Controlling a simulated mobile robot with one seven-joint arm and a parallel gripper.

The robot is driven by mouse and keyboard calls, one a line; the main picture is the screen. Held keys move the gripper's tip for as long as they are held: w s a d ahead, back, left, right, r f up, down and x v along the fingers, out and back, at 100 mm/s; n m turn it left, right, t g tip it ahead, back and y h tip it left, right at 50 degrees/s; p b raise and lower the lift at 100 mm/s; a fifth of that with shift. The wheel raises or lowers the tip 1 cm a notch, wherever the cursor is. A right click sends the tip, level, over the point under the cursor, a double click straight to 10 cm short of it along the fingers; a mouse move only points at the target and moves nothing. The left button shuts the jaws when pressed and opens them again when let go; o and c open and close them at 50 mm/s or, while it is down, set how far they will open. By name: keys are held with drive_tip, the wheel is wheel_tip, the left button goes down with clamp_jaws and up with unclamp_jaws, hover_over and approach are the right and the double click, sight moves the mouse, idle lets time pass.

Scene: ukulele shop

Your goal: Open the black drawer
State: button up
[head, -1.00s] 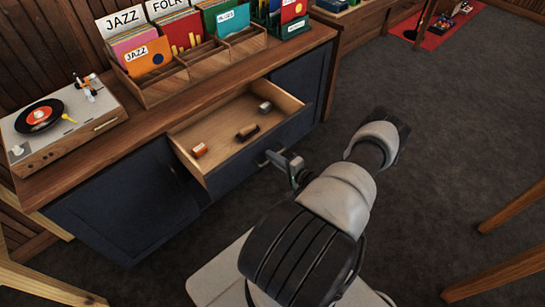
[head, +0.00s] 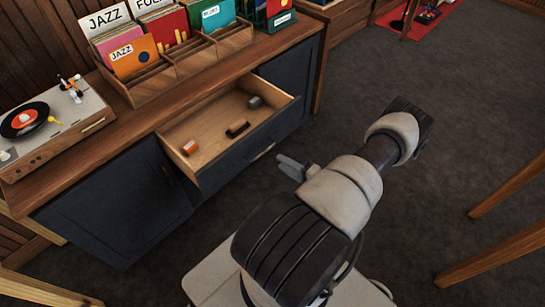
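The black drawer (head: 244,153) is pulled out of the sideboard, its dark front facing me and its light wood interior showing. Its handle (head: 262,152) is a thin pale bar on the front. An orange item (head: 190,147), a dark item (head: 237,130) and a grey item (head: 255,102) lie inside. My gripper (head: 284,162) is just in front of the drawer, right of the handle and apart from it. It appears to hold nothing. The gap between its fingers is not clear from this angle.
A record player (head: 60,140) and a wooden rack (head: 190,67) of records stand on the sideboard top (head: 110,140). A closed dark cabinet door (head: 120,205) is left of the drawer. Wooden legs (head: 510,185) stand at right. The dark carpet (head: 420,210) between is clear.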

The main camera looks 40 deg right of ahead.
drive_tip(key=v, duration=0.6)
drive_tip(key=shift+s, duration=0.2)
drive_tip(key=shift+r, duration=0.1)
